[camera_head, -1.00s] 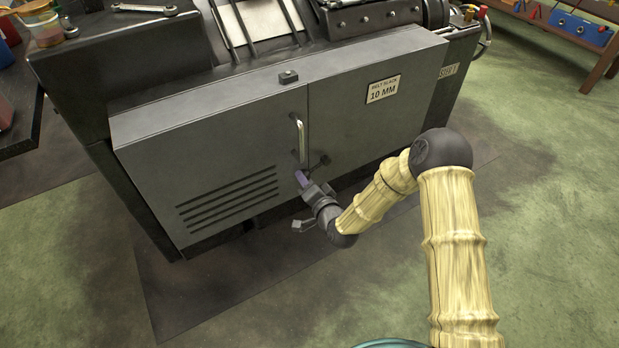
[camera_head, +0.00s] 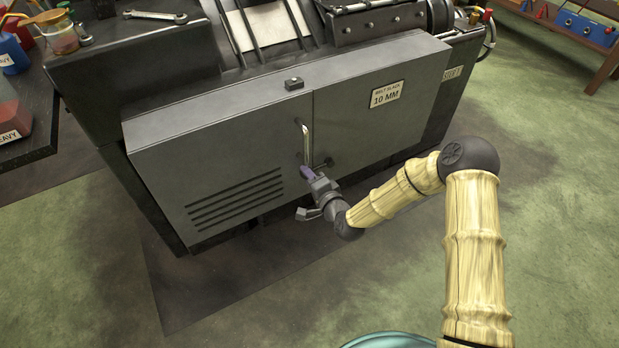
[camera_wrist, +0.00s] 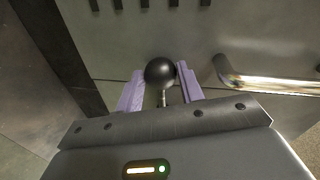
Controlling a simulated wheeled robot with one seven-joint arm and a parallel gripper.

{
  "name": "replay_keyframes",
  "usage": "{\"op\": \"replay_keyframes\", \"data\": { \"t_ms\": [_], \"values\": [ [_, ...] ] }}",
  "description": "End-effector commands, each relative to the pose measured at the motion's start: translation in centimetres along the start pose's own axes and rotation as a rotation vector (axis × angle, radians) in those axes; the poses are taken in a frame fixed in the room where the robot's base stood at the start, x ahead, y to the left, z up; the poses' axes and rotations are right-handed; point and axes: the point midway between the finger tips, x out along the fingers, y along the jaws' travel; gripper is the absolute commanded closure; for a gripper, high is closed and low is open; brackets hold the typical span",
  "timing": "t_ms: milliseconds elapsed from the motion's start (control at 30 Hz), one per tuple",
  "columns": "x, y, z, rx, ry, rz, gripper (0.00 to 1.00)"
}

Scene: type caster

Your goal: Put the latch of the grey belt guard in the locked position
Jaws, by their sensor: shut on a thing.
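The grey belt guard (camera_head: 230,160) is a wide box on the front of a dark machine. Two panels meet at a vertical seam, with a bright bar handle (camera_head: 306,140) near it. The latch shows in the wrist view as a black ball knob (camera_wrist: 160,72) on a short metal stem. My gripper (camera_head: 306,172) is at the guard just below the handle. In the wrist view its purple fingers (camera_wrist: 161,88) stand on both sides of the knob and stem, shut on the latch. In the head view the fingers hide the knob, and the latch's exact angle is unclear.
Vent slots (camera_head: 236,200) lie left of my gripper. A wrench (camera_head: 155,16) lies on top at the left. The green floor in front is clear.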

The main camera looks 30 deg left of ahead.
Motion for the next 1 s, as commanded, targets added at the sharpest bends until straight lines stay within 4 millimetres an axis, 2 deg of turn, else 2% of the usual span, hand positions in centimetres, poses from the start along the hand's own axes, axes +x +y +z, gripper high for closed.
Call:
{"op": "replay_keyframes", "data": {
  "t_ms": [33,133,433,567,767,1000],
  "values": [
    [0.0,-0.2,0.1,0.001,-0.001,-0.004,0.6],
    [0.0,-0.2,0.0,0.0,-0.001,-0.004,0.41],
    [-0.1,-0.1,0.0,-0.001,0.001,-0.002,0.41],
    [-0.7,-0.2,0.2,-0.002,-0.004,0.0,0.41],
    [-3.8,-0.3,0.1,0.001,-0.003,0.002,0.41],
    [-8.7,-0.2,-0.2,0.002,0.002,0.003,0.41]
  ]
}}
